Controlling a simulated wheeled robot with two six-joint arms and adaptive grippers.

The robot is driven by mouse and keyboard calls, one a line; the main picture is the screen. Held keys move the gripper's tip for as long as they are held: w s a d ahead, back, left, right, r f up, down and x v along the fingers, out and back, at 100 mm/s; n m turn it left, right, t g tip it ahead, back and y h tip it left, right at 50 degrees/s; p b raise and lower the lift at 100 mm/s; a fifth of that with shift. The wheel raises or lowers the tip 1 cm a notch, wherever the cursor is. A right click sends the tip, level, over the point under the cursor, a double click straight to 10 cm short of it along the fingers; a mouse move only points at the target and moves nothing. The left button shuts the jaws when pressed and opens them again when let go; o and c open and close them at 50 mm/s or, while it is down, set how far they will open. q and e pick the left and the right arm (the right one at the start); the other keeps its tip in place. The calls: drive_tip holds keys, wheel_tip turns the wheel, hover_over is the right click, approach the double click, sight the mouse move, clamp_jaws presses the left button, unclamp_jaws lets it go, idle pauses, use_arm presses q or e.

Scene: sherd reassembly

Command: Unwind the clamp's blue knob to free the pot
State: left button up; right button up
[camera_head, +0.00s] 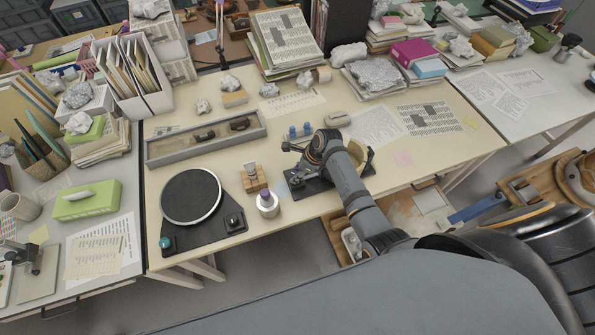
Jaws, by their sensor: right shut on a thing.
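The clamp's black base (322,187) stands near the front edge of the middle table. The tan pot (366,160) shows only in part, behind my right forearm. My right gripper (290,149) is over the left part of the clamp, its dark fingers pointing left. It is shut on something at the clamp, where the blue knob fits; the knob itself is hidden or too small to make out. Whether the clamp's jaw touches the pot is hidden. My left gripper is not in view.
A black turntable (191,197) and a white bottle with a purple cap (267,204) stand left of the clamp. A long grey tray (207,138) lies further back. Papers (375,126) cover the right side.

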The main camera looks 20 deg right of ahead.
drive_tip(key=shift+w+r+n+g+p, duration=0.15)
drive_tip(key=shift+n+g+p, duration=0.45)
drive_tip(key=shift+n, duration=0.5)
drive_tip(key=shift+n+y+p, duration=0.4)
drive_tip(key=shift+n, duration=0.5)
drive_tip(key=shift+n+g, duration=0.5)
drive_tip(key=shift+n, duration=0.4)
drive_tip(key=n, duration=0.1)
drive_tip(key=n+g, duration=0.1)
drive_tip(key=shift+w+f+n, duration=0.15)
drive_tip(key=shift+f+n, duration=0.05)
drive_tip(key=shift+n, duration=0.2)
drive_tip(key=n+g+b, duration=0.1)
drive_tip(key=n, duration=0.3)
drive_tip(key=shift+w+n+g+h+b, duration=0.1)
drive_tip(key=shift+n+g+h+b, duration=0.2)
drive_tip(key=shift+g+h+b, duration=0.1)
drive_tip(key=n+h+b, duration=0.1)
drive_tip(key=n, duration=0.2)
drive_tip(key=n+g+h+b, duration=0.1)
drive_tip(key=n, duration=0.2)
drive_tip(key=shift+w+a+b, duration=0.1)
drive_tip(key=shift+a+b, duration=0.1)
drive_tip(key=shift+b, duration=0.1)
drive_tip(key=n+h, duration=0.1)
drive_tip(key=n, duration=0.2)
drive_tip(key=shift+a+n+g+b, duration=0.1)
drive_tip(key=shift+n+g+b, duration=0.3)
drive_tip(key=shift+n+h, duration=0.9)
drive_tip(key=shift+n, duration=1.1)
